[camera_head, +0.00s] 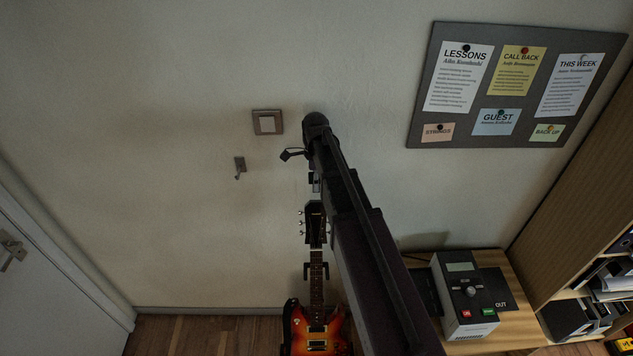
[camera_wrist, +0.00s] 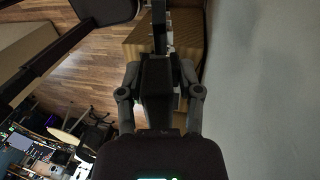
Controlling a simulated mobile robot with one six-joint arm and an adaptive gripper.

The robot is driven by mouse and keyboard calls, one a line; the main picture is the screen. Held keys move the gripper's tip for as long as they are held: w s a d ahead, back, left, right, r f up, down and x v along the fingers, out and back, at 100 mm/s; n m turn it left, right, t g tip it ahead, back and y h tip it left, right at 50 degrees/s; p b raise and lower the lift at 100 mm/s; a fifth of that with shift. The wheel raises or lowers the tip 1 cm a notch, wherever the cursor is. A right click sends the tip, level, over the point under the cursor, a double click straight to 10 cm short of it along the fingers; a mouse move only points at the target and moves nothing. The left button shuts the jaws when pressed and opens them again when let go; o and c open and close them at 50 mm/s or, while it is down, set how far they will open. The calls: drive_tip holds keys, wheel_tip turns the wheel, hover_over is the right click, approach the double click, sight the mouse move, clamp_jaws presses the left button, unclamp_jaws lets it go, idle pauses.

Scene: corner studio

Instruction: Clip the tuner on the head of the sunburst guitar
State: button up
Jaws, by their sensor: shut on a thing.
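My gripper (camera_head: 314,182) points down just above the head's top, partly hidden by my arm. In the wrist view my gripper (camera_wrist: 158,72) is shut on a dark block, which I take for the tuner (camera_wrist: 156,92). Beyond the tuner a narrow dark strip with light pegs, the guitar's head, shows in line with it. I cannot tell whether the tuner touches the head.
A wall switch (camera_head: 267,122) and a small hook (camera_head: 239,167) are on the wall to the left. A notice board (camera_head: 517,85) hangs at the upper right. A grey device (camera_head: 464,294) stands on a wooden cabinet (camera_head: 520,325) right of the guitar.

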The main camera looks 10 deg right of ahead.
sight(316, 201)
drive_tip(key=shift+b+x, duration=1.4)
drive_tip(key=shift+x, duration=0.25)
drive_tip(key=shift+b+x, duration=1.2)
idle(2.2)
drive_tip(key=o, duration=1)
drive_tip(key=shift+o, duration=0.2)
drive_tip(key=shift+r, duration=0.2)
